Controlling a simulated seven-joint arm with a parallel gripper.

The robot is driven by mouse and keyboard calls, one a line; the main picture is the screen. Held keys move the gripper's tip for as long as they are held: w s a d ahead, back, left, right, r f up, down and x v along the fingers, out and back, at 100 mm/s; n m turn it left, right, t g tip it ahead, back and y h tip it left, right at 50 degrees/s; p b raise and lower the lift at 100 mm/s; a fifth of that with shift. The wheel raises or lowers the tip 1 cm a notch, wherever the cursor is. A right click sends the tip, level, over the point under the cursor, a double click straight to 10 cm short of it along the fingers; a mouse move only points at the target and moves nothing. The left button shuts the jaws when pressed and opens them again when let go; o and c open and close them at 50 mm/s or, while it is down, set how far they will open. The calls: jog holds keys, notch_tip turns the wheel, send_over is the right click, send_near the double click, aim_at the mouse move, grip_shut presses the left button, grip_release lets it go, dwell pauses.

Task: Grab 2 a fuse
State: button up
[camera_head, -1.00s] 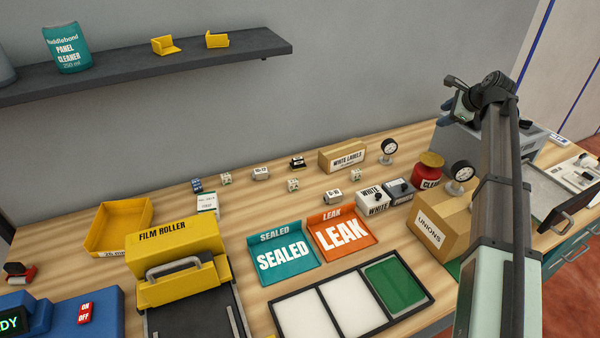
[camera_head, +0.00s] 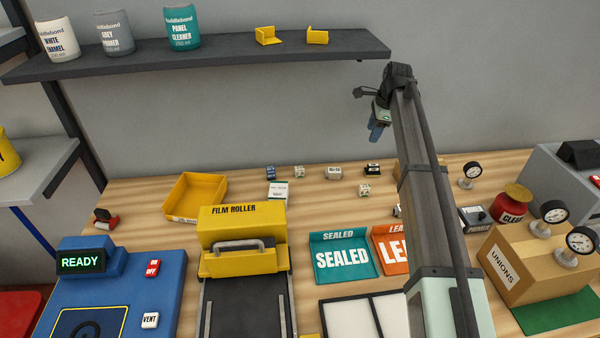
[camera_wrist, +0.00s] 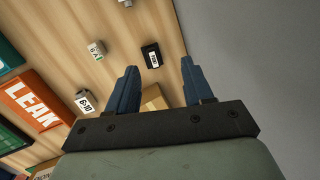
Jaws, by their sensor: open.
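Several small parts stand at the back of the table: a blue one (camera_head: 270,172), a small white block (camera_head: 299,171), a labelled block (camera_head: 333,173), a black part with a white label (camera_head: 373,169) and another white block (camera_head: 364,190). I cannot tell which is a fuse. My gripper (camera_head: 376,132) is raised above the back of the table, with blue fingers. In the wrist view my gripper (camera_wrist: 160,66) is open and empty. The black part (camera_wrist: 151,56) appears between its fingertips, on the table below. A white block (camera_wrist: 96,48) and a labelled block (camera_wrist: 84,102) are left of it.
A yellow film roller (camera_head: 242,222), a yellow bin (camera_head: 196,195) and a blue machine reading READY (camera_head: 110,295) are at left. The teal SEALED tray (camera_head: 342,255) and orange LEAK tray (camera_head: 388,243) are at centre. My arm partly hides a cardboard box (camera_wrist: 153,100). A UNIONS box (camera_head: 530,262) is at right.

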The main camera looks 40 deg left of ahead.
jog(key=s+a+f+n+h, duration=0.2)
jog(key=s+a+n+h, duration=0.1)
jog(key=s+a, duration=1.35)
send_over(299, 167)
jog(key=shift+g, duration=0.4)
jog(key=f, duration=0.8)
jog(key=shift+d, duration=0.4)
jog(key=shift+a+f, duration=0.15)
jog(key=shift+f, duration=1.25)
jog(key=shift+a+f, duration=0.15)
jog(key=shift+f, duration=1.25)
grip_shut()
